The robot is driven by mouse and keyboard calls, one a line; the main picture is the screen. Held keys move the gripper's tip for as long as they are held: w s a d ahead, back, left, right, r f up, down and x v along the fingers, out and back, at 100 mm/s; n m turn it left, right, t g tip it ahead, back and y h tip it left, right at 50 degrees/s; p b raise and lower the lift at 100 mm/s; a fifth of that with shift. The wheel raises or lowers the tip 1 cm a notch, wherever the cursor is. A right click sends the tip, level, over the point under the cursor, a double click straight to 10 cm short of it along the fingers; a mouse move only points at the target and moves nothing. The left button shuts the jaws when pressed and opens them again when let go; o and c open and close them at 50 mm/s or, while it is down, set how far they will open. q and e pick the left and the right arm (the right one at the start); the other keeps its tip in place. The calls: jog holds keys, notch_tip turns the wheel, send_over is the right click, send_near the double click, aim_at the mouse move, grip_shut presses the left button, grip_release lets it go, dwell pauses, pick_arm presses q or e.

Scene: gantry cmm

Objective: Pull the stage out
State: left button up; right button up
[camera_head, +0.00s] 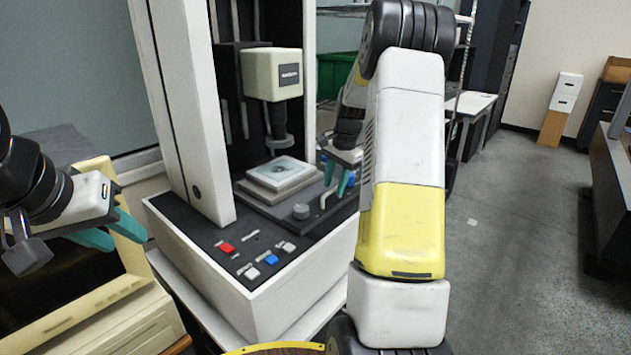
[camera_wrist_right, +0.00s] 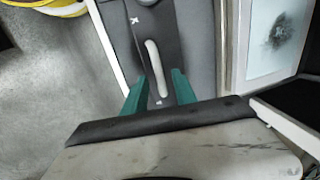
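The stage (camera_head: 255,193) is a dark flat plate in the white measuring machine, carrying a pale square block (camera_head: 281,172) with a grey patch on top. A light curved handle (camera_head: 327,197) sits on its right part; the handle (camera_wrist_right: 154,62) also shows in the right wrist view. My right gripper (camera_head: 336,178) is open at the handle. In the right wrist view its teal fingers (camera_wrist_right: 159,88) stand apart, one each side of the handle's near end; contact cannot be told. My left gripper (camera_head: 112,232) is open and empty at the left, away from the stage.
A round knob (camera_head: 301,211) and red, blue and white buttons (camera_head: 257,259) are on the machine's front. A beige monitor (camera_head: 70,290) stands below my left gripper. Open floor (camera_head: 530,220) lies to the right.

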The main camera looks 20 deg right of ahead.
jog(key=shift+f, duration=0.25)
jog(key=shift+c, duration=0.2)
grip_shut()
jog(key=shift+r, duration=0.1)
dwell(1.0)
